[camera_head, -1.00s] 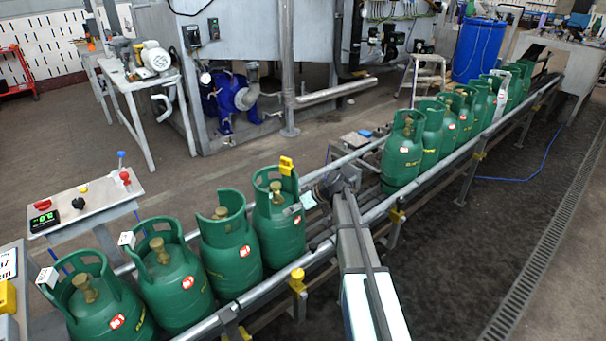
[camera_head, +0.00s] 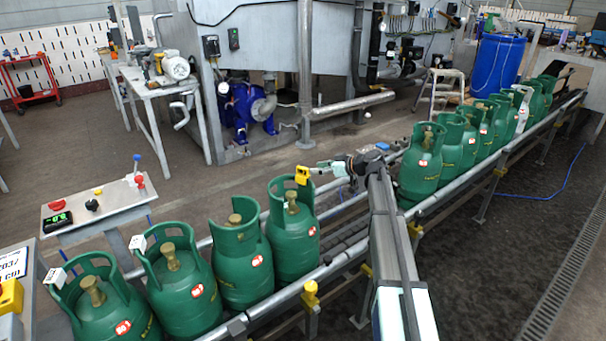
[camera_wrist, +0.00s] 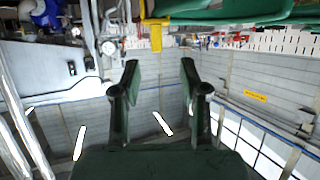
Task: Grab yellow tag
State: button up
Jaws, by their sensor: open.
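The yellow tag (camera_head: 302,175) sits on the collar rim of a green gas cylinder (camera_head: 290,245), the rightmost of the near group on the conveyor. My gripper (camera_head: 322,169) is just right of the tag in the head view, at about its height. In the wrist view the tag (camera_wrist: 155,38) hangs from the green rim at the top of the picture. The two fingers of my gripper (camera_wrist: 159,68) are spread apart, with nothing between their tips. The tag lies beyond the tips, nearly centred between them. Whether a finger touches it cannot be told.
More green cylinders (camera_head: 423,165) stand farther along the conveyor (camera_head: 345,252). Other near cylinders carry white tags (camera_head: 138,242). A control panel (camera_head: 97,208) stands at the left. Between the two cylinder groups the conveyor is clear beneath my arm.

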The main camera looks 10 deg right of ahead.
aim_at(308, 169)
jog(key=shift+p+x, duration=1)
jog(key=shift+x, duration=3.3)
jog(key=shift+d+f, duration=0.15)
jog(key=shift+c, duration=0.4)
grip_shut()
